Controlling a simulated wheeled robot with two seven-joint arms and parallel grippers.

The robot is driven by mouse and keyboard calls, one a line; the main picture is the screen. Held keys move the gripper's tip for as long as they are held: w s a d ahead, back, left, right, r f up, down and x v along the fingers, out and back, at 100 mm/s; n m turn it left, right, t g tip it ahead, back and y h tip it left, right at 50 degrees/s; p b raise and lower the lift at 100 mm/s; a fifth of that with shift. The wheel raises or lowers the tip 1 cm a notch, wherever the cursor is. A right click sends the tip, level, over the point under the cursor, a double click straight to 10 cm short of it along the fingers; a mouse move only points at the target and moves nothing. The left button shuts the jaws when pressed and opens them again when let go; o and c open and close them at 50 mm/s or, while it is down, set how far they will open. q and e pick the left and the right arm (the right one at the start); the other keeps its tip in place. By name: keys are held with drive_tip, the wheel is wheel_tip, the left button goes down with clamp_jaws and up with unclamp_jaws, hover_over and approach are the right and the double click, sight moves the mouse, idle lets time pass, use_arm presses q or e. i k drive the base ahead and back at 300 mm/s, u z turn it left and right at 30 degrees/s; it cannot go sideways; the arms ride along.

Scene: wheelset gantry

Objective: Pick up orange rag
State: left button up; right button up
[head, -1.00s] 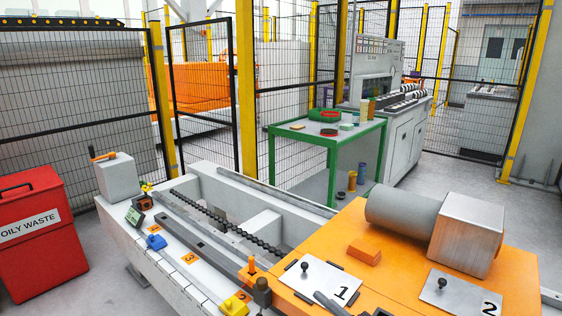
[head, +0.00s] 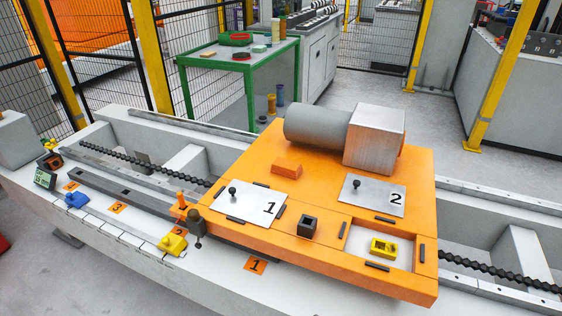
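A small orange folded block-like piece (head: 286,167), which looks like the orange rag, lies on the orange carriage top (head: 340,140). It sits behind the metal plate marked 1 (head: 250,205) and in front of the grey cylinder (head: 315,126). It is nearly the same orange as the surface under it. Nothing touches it from above, and it is fully visible. Neither of my grippers shows in the head view.
Plate 2 (head: 372,196), a dark square socket (head: 308,227) and a yellow block (head: 383,248) in a recess are on the carriage. A metal block (head: 375,138) stands behind. A green table (head: 240,60) and fence lie beyond. A dark knobbed lever (head: 197,232) stands at the carriage's left edge.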

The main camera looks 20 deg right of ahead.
sight(282, 167)
drive_tip(key=u, duration=0.65)
drive_tip(key=i, duration=0.75)
drive_tip(key=z, duration=2.95)
